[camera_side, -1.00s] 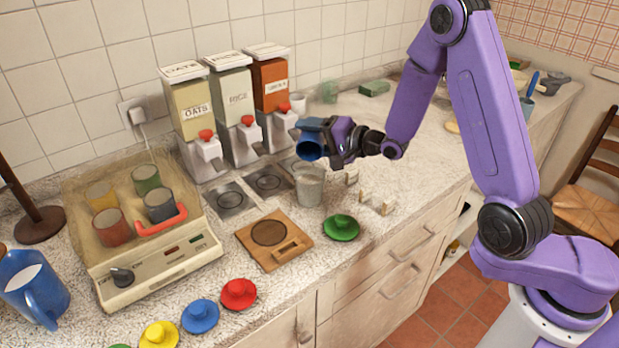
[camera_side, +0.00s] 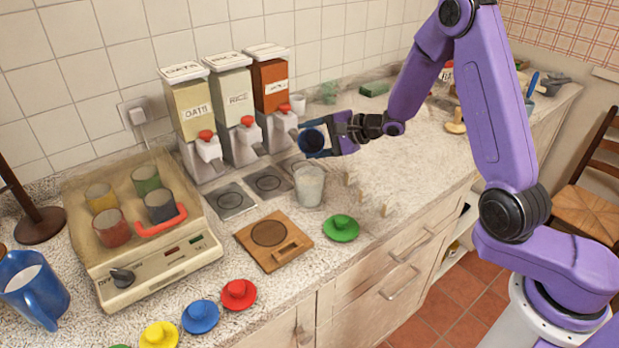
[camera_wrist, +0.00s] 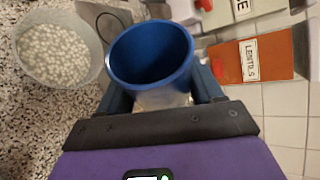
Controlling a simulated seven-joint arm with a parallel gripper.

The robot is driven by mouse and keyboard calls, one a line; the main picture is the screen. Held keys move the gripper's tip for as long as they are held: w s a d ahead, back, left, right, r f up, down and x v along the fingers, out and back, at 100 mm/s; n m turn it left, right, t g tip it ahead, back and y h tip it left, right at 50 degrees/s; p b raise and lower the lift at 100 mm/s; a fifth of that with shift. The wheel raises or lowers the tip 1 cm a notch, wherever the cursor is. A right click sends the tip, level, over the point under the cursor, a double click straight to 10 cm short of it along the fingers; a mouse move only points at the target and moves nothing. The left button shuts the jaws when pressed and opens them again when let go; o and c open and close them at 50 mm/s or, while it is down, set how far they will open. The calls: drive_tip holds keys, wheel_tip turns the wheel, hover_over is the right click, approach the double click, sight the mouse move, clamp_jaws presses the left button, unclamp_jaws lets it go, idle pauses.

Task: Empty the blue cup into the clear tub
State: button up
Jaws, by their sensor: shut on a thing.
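The blue cup (camera_side: 313,140) is held by my gripper (camera_side: 322,139) above and just behind the clear tub. It is tipped on its side, its mouth facing the side camera. In the wrist view the gripper fingers (camera_wrist: 158,88) close on both sides of the cup (camera_wrist: 150,52); its visible inside is plain blue with no contents seen. The clear tub (camera_side: 309,187) stands upright on the counter, with pale contents. The wrist view shows many small white pieces in the tub (camera_wrist: 62,75), apart from the cup.
Dispensers for oats (camera_side: 192,110), rice (camera_side: 234,105) and lentils (camera_side: 271,90) stand behind. A wooden board (camera_side: 285,252) and green lid (camera_side: 341,228) lie in front. Small pale blocks (camera_side: 363,196) stand to the right. A tray with several cups (camera_side: 82,226) is at left.

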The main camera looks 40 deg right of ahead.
sight(315, 138)
drive_tip(key=shift+r, duration=0.15)
drive_tip(key=shift+f+m+g+y, duration=0.4)
drive_tip(key=shift+m+g, duration=0.1)
drive_tip(key=shift+m, duration=0.2)
drive_tip(key=shift+d+r+m+g+y, duration=0.1)
drive_tip(key=shift+r+m+g+y, duration=0.6)
drive_tip(key=shift+m+g, duration=0.3)
drive_tip(key=shift+w+d+f+m+y, duration=0.1)
drive_tip(key=shift+w+d+f+m, duration=0.1)
drive_tip(key=shift+f, duration=0.2)
drive_tip(key=shift+w+d+f+m+y, duration=0.1)
drive_tip(key=shift+w+f+m, duration=0.1)
drive_tip(key=shift+f, duration=0.25)
drive_tip(key=shift+w+d+f+m+y, duration=0.1)
drive_tip(key=shift+d+f+m, duration=0.1)
drive_tip(key=shift+f, duration=0.2)
drive_tip(key=shift+w+r, duration=0.1)
drive_tip(key=shift+r, duration=0.2)
drive_tip(key=shift+w+d+r+m+g+y, duration=0.25)
drive_tip(key=shift+d+r+m+g+y, duration=0.05)
drive_tip(key=shift+r+m+g+y, duration=0.2)
drive_tip(key=shift+w+d+f+m+g+y, duration=0.2)
drive_tip(key=shift+w+d+m+g+y, duration=0.15)
drive_tip(key=shift+m, duration=0.25)
drive_tip(key=shift+w+d+r+m+g+y+b, duration=0.35)
drive_tip(key=shift+r+m+y, duration=0.1)
drive_tip(key=shift+r+m, duration=0.15)
